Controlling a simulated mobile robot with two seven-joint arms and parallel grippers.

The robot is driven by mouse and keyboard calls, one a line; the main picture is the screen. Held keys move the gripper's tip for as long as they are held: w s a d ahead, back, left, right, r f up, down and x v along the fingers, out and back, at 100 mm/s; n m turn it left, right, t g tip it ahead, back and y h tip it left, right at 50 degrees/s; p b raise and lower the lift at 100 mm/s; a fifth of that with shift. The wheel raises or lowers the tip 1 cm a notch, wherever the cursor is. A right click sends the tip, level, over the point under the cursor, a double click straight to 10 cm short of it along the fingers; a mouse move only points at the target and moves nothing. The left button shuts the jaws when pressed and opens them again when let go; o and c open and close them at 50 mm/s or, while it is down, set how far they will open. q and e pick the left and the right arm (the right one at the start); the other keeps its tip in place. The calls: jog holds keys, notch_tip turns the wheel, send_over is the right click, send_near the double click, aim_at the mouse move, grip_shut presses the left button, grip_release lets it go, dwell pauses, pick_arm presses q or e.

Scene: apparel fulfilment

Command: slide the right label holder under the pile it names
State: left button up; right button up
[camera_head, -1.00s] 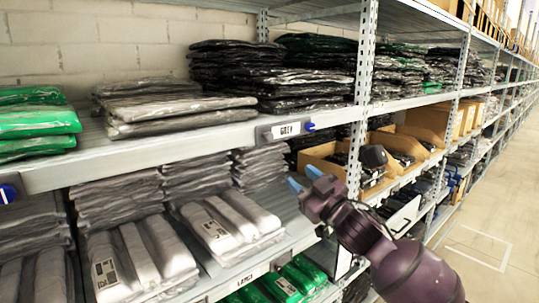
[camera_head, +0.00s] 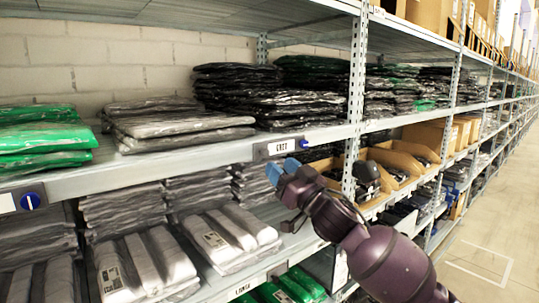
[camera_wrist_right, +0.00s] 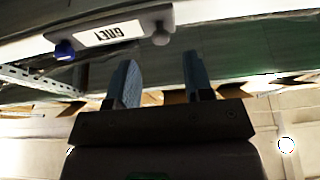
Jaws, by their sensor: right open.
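The label holder reading GREY (camera_head: 282,148) is on the front edge of the upper shelf, below the black pile (camera_head: 265,95). It has a blue knob at its right end. The grey pile (camera_head: 175,125) lies to its left on the same shelf. My right gripper (camera_head: 282,170) is open and empty, with its blue fingertips just below the holder. In the right wrist view the holder (camera_wrist_right: 110,33) appears upside down beyond the fingertips of the right gripper (camera_wrist_right: 160,76), apart from them. My left gripper is not in view.
A green pile (camera_head: 40,140) lies at far left, above another label holder (camera_head: 8,203) with a blue knob. The lower shelf holds grey packs (camera_head: 230,235). A perforated upright (camera_head: 356,100) stands right of the GREY holder. Cardboard bins (camera_head: 400,160) lie beyond.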

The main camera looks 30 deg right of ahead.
aim_at(267, 154)
jog(key=shift+p+x, duration=0.4)
jog(key=shift+x, duration=2.2)
jog(key=shift+a, duration=0.1)
grip_shut()
